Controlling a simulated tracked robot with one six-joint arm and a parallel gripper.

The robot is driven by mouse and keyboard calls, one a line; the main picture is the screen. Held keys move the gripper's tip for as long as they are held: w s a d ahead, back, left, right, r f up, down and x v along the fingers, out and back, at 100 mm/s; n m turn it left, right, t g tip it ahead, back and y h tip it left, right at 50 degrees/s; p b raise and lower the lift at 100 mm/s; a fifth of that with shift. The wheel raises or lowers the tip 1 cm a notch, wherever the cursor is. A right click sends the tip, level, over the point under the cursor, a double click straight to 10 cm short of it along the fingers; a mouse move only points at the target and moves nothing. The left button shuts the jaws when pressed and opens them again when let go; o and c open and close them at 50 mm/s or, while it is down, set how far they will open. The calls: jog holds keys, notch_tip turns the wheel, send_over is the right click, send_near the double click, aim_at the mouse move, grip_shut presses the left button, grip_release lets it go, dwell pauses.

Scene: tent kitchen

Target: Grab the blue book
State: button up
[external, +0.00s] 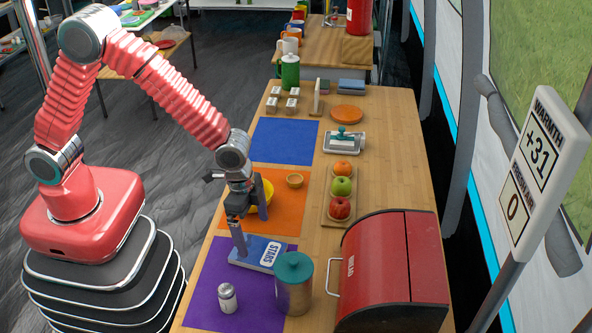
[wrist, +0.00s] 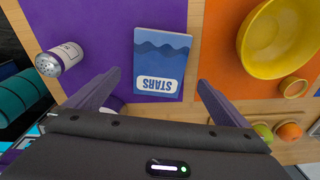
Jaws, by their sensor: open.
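A yellow bowl (wrist: 278,38) and a small wooden bowl (external: 295,181) sit on the orange mat (external: 282,208). A red bread box (external: 390,270) fills the right side.

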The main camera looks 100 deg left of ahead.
aim_at(258, 250)
jog(key=shift+w+f, duration=0.1)
jog(key=shift+f, duration=0.7)
jog(key=shift+w+d+f, duration=0.1)
jog(key=shift+w+f, duration=0.05)
jog(key=shift+f, duration=1.15)
jog(key=shift+w+d+f, duration=0.1)
jog(key=shift+w+f, duration=0.05)
jog(key=shift+f, duration=1.1)
jog(key=c, duration=1.2)
jog(key=shift+o, duration=0.2)
jog(key=shift+r, duration=0.15)
notch_tip(258, 250, up, 10)
